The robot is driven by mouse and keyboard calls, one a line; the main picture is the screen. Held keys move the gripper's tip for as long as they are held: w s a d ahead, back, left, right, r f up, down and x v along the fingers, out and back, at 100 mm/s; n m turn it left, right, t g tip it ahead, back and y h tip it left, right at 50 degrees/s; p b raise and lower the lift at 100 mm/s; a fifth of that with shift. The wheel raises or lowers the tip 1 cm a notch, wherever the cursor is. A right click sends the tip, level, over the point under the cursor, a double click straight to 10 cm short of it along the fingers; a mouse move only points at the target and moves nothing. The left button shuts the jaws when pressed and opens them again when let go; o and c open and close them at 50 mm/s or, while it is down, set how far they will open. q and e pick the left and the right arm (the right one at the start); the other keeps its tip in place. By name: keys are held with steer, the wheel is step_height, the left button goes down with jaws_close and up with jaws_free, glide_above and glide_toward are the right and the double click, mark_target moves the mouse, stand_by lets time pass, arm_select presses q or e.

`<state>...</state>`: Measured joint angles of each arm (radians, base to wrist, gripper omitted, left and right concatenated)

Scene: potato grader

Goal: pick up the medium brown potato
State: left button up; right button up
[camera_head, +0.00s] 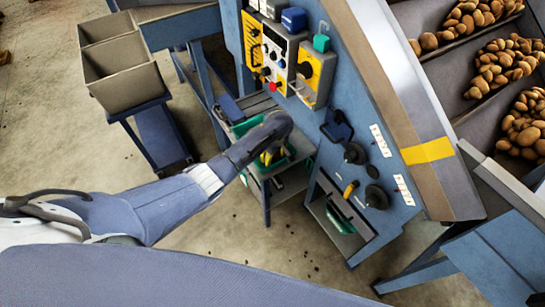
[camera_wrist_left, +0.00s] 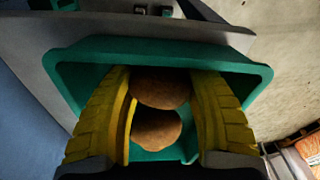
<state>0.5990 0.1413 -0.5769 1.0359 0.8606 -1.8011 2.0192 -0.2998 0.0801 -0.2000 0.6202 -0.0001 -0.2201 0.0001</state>
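In the left wrist view, two brown potatoes, an upper one (camera_wrist_left: 160,87) and a lower one (camera_wrist_left: 156,130), lie close together in a green tray (camera_wrist_left: 262,72). My left gripper (camera_wrist_left: 160,80) has its yellow fingers spread, one on each side of the potatoes. The upper potato nearly fills the gap; contact with the fingers is unclear. Green shows between the lower potato and the right finger. In the head view, my left gripper (camera_head: 268,158) reaches down over the green tray on a small stand, and my arm hides the potatoes. My right gripper is out of view.
A blue control panel (camera_head: 290,60) with knobs and switches stands behind the stand. Another shelf (camera_head: 338,225) holds a green tray to the right. Grey bins (camera_head: 118,68) stand at upper left. Potato piles (camera_head: 505,65) lie in the grader at upper right.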

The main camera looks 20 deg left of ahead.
arm_select(q)
steer(key=c, duration=0.6)
steer(key=shift+r, duration=0.1)
